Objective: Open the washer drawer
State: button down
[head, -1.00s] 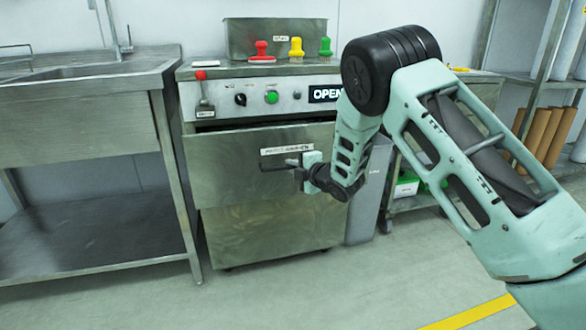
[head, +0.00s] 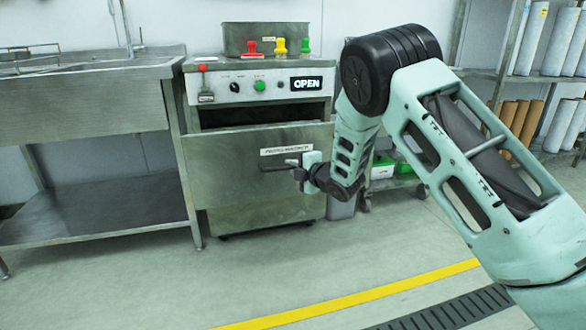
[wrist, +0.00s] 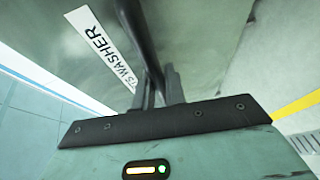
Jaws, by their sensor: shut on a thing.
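The washer drawer (head: 225,171) is a wide steel front on the washer (head: 215,90). It stands pulled out, with a dark gap above its top edge. Its dark bar handle (head: 277,167) sits below a white label. My gripper (head: 296,166) is at the right part of the handle, shut on it. In the wrist view the gripper fingers (wrist: 160,88) close around the dark handle bar (wrist: 138,35), beside the label (wrist: 97,40) that reads "WASHER". The display (head: 306,83) on the panel reads "OPEN".
A steel sink table (head: 90,85) with a lower shelf stands left of the washer. A cart with green boxes (head: 383,168) and a shelf with rolls (head: 530,40) are at the right. The floor in front is clear, with a yellow line (head: 350,299) and a drain grate (head: 445,310).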

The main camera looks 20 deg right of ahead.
jog(key=c, duration=1.5)
grip_release()
jog(key=shift+o, duration=0.2)
jog(key=p+v, duration=0.3)
jog(key=v, duration=1.4)
jog(key=shift+s, duration=0.15)
jog(key=shift+d+f, duration=0.1)
jog(key=shift+d, duration=0.05)
